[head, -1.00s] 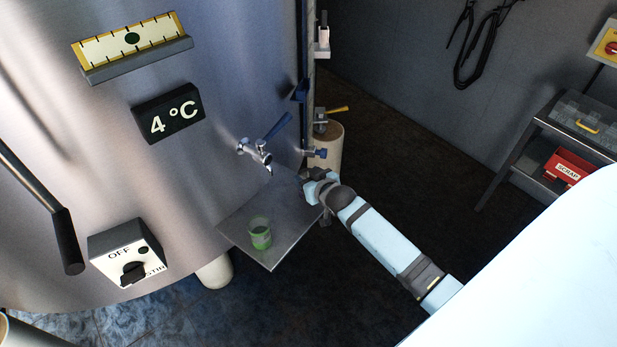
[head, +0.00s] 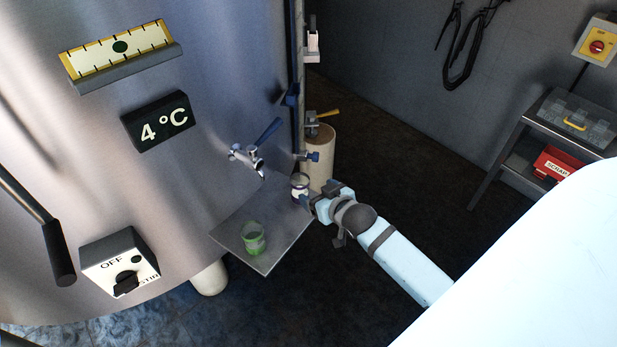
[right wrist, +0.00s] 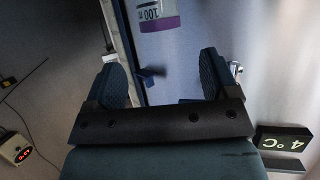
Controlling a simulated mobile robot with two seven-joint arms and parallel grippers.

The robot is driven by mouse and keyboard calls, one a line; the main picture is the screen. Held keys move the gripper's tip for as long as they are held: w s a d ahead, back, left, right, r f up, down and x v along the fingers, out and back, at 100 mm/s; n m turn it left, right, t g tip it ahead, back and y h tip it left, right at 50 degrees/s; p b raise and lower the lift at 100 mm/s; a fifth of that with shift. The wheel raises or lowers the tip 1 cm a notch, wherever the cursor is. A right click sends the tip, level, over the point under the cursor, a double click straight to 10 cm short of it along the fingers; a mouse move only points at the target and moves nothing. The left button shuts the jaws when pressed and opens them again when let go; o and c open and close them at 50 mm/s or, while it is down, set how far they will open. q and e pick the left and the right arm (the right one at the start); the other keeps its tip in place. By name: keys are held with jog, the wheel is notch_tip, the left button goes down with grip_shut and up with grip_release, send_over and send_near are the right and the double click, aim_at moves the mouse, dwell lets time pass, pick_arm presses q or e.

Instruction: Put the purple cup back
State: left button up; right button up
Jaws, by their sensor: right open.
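The purple cup (head: 299,183) stands at the far right corner of the metal shelf (head: 285,245), right of the tank's tap (head: 247,157). In the right wrist view the cup (right wrist: 158,14) is clear with a purple band and scale marks, cut off by the top edge. My right gripper (head: 309,201) is just to the right of the cup. In the right wrist view its two fingers (right wrist: 163,76) are apart with nothing held between them, and the cup is beyond their tips. My left gripper is out of view.
A green cup (head: 254,238) stands near the front of the shelf. The steel tank (head: 205,90) rises behind, with a stir switch box (head: 120,262) at left. A pale post (head: 320,150) with a yellow-handled valve stands behind the purple cup. A trolley (head: 530,125) is at right.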

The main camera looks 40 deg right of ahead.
jog(key=s+a+f+n+g+y, duration=0.1)
jog(key=s+a+f, duration=0.3)
jog(key=s+a, duration=0.4)
jog(key=s+a+f+n+g+y, duration=0.1)
jog(key=s+a+f+n+y, duration=0.1)
jog(key=s+a+f, duration=0.3)
jog(key=s+a+y, duration=0.1)
jog(key=s+a, duration=0.2)
jog(key=s, duration=0.1)
jog(key=shift+s+a+f+n+g, duration=0.25)
jog(key=shift+s+a+n+g, duration=0.05)
jog(key=shift+s, duration=0.1)
notch_tip(320, 180, up, 8)
jog(key=p, duration=0.8)
jog(key=shift+d+f, duration=0.2)
jog(key=shift+d, duration=0.05)
jog(key=shift+r, duration=0.25)
